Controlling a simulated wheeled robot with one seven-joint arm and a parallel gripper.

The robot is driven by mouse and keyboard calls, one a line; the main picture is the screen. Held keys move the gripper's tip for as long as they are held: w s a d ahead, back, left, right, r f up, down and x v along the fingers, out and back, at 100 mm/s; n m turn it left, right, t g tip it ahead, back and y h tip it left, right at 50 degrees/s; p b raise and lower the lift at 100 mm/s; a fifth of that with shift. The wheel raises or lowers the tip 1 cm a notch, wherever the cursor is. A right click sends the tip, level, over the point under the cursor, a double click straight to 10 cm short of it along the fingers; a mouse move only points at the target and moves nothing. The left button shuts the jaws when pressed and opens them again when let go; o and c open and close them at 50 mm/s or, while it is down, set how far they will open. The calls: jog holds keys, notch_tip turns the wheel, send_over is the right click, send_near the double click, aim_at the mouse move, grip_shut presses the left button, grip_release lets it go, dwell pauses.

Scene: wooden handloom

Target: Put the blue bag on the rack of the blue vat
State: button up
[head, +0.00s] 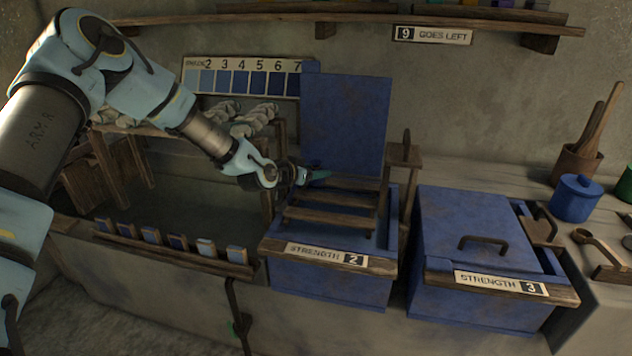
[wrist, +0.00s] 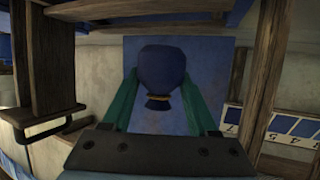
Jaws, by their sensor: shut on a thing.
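My gripper (head: 318,174) is shut on the blue bag (wrist: 162,70), a dark round pouch with a yellowish tie, held between the green fingers in the wrist view. In the head view the bag is hard to tell apart from the blue lid behind it. The gripper is just above the left part of the wooden rack (head: 330,207) on the open blue vat (head: 330,284) labelled strength 2. The vat's raised lid (head: 345,120) stands behind the gripper; its blue panel (wrist: 215,60) also shows behind the bag in the wrist view.
A second blue vat (head: 470,306), labelled strength 3, stands to the right with its lid lying on it. A wooden strip with several blue swatches (head: 178,243) runs left of the rack. A blue lidded pot (head: 575,203) stands on the right bench.

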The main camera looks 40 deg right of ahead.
aim_at(311, 183)
jog(key=shift+f+p, duration=0.45)
jog(key=shift+f, duration=1.6)
jog(key=shift+f, duration=0.1)
jog(key=o, duration=1.4)
jog(key=shift+a+r, duration=0.15)
jog(key=shift+r, duration=0.05)
jog(key=b+v, duration=0.2)
jog(key=v, duration=0.9)
jog(key=shift+s+a+r, duration=0.1)
jog(key=shift+a+r, duration=0.05)
jog(key=shift+a, duration=0.25)
